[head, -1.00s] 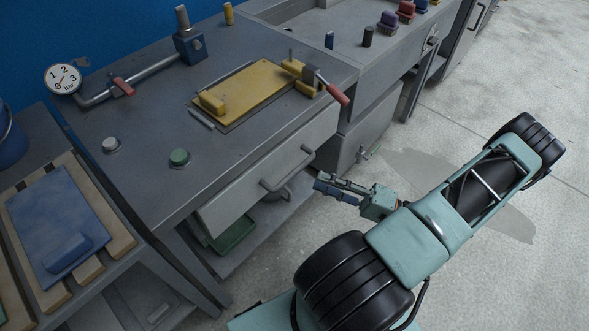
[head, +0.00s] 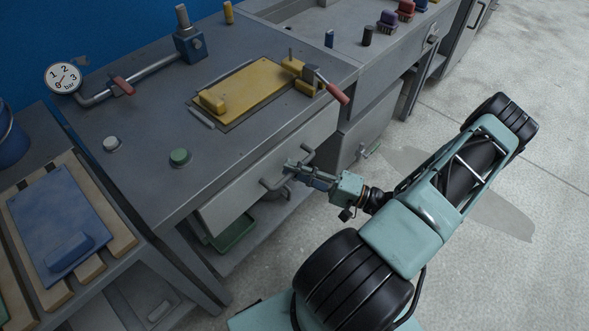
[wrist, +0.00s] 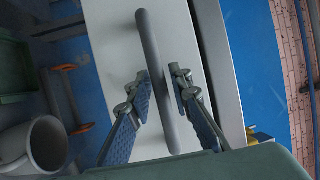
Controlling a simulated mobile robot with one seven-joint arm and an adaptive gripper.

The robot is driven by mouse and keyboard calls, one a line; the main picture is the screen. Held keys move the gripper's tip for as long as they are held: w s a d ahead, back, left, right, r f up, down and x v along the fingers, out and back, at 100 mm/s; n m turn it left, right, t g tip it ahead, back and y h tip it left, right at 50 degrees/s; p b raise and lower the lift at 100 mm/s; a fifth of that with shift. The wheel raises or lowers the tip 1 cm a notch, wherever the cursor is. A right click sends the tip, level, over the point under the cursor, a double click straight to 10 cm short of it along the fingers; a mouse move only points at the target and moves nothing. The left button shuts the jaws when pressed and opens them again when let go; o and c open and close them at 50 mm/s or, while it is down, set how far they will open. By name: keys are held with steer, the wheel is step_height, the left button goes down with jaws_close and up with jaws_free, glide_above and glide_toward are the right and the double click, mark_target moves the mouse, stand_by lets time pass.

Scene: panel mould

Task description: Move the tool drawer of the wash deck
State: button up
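The tool drawer (head: 228,205) is a pale grey front under the edge of the wash deck (head: 147,185). It looks shut or nearly so; I cannot tell exactly. Its grey bar handle (head: 272,187) stands out from the front. My gripper (head: 291,168) is at the handle in the head view. In the wrist view the drawer front (wrist: 112,55) fills the middle and the handle (wrist: 158,80) runs between the two blue-padded fingers of my gripper (wrist: 164,92). The fingers are apart, with a gap beside the bar.
A yellow plate with a red-handled clamp (head: 337,93) lies on the deck above the drawer. A green tray (head: 233,234) is on the shelf below. A grey bucket (wrist: 47,145) shows in the wrist view. The floor to the right is clear.

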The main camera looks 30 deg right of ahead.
jaws_close()
